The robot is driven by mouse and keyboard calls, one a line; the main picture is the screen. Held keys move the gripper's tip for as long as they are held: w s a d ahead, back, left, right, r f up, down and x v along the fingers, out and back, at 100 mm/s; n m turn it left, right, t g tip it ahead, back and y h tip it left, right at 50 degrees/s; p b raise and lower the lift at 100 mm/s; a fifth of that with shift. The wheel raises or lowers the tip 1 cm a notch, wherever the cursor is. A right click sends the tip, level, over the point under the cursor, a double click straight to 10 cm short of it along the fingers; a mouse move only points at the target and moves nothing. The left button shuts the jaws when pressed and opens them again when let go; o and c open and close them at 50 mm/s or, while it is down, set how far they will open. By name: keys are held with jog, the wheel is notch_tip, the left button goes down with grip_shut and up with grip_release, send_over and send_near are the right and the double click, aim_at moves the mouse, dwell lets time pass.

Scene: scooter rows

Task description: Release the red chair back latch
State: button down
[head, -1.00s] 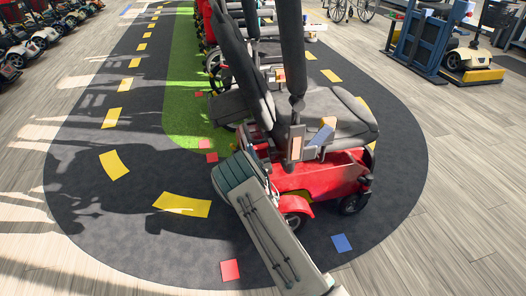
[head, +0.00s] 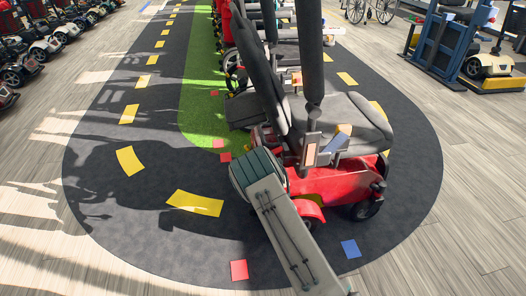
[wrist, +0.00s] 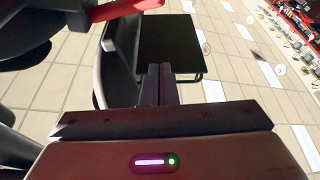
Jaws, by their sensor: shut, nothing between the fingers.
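The red scooter (head: 330,186) stands on the dark track in the head view, with a dark grey seat (head: 345,122) and a tall dark back (head: 262,75). In the wrist view a red lever-like piece (wrist: 124,9) sticks out at the top, beside dark seat parts (wrist: 45,20); I cannot tell for sure that it is the latch. My gripper (wrist: 160,70) is shut and empty, with its fingertips below and right of the red piece and apart from it in the picture. In the head view my arm stands in front of the scooter and I cannot make out the fingers.
A flat black panel (wrist: 168,45) lies beyond my fingertips. More scooters stand in a row behind the red one and at the far left (head: 38,50). A blue lift frame (head: 440,45) is at the back right. The floor at right (head: 475,190) is clear.

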jog(key=v, duration=0.4)
jog(key=shift+d+p, duration=0.1)
jog(key=shift+p, duration=0.2)
